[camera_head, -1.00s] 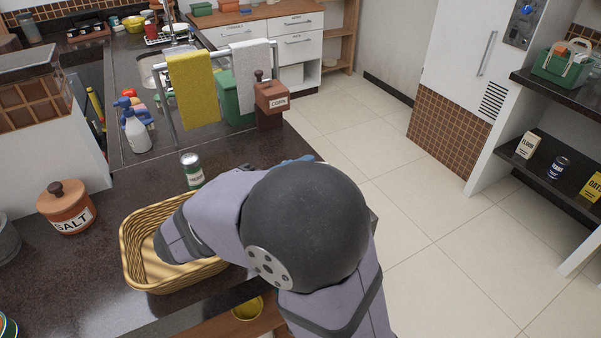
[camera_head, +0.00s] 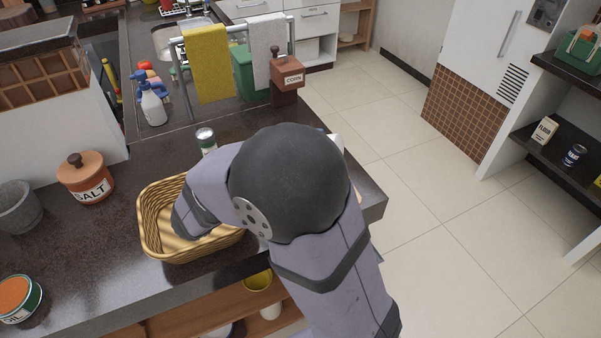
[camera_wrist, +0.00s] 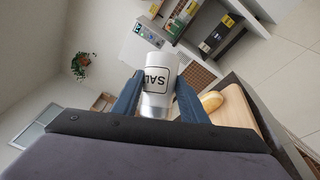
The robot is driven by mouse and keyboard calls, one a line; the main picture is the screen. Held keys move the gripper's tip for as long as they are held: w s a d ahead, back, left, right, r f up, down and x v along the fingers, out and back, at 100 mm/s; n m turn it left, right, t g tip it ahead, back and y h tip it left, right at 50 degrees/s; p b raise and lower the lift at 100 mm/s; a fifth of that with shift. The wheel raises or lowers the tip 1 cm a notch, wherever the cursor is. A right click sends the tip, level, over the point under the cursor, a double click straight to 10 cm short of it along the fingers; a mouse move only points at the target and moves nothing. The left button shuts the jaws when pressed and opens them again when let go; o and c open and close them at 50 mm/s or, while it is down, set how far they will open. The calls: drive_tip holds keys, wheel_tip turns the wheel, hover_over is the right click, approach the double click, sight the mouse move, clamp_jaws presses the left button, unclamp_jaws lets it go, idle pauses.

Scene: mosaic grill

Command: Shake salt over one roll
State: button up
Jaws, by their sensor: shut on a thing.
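My gripper (camera_wrist: 157,98) is shut on a white salt shaker (camera_wrist: 158,75), seen in the wrist view. The shaker has a "SALT" label that reads upside down there, and a silver band shows at its near end. A roll (camera_wrist: 211,101) lies on a wooden board (camera_wrist: 235,107) to the right of the shaker, apart from it. In the head view my arm hides the gripper and the roll. A small white patch beside the arm there may be the shaker.
A wicker basket (camera_head: 150,222) sits on the dark counter beside my arm. A salt jar (camera_head: 86,180), a green-and-white can (camera_head: 206,141), a grey mortar (camera_head: 18,208) and an oil can (camera_head: 18,298) stand around it. The counter's right corner drops to the tiled floor.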

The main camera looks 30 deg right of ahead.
drive_tip(key=shift+r+p, duration=0.55)
drive_tip(key=shift+r, duration=0.2)
drive_tip(key=shift+f, duration=0.15)
drive_tip(key=shift+f+b, duration=0.7)
drive_tip(key=shift+r+p, duration=0.75)
drive_tip(key=shift+r, duration=0.1)
drive_tip(key=shift+f, duration=0.15)
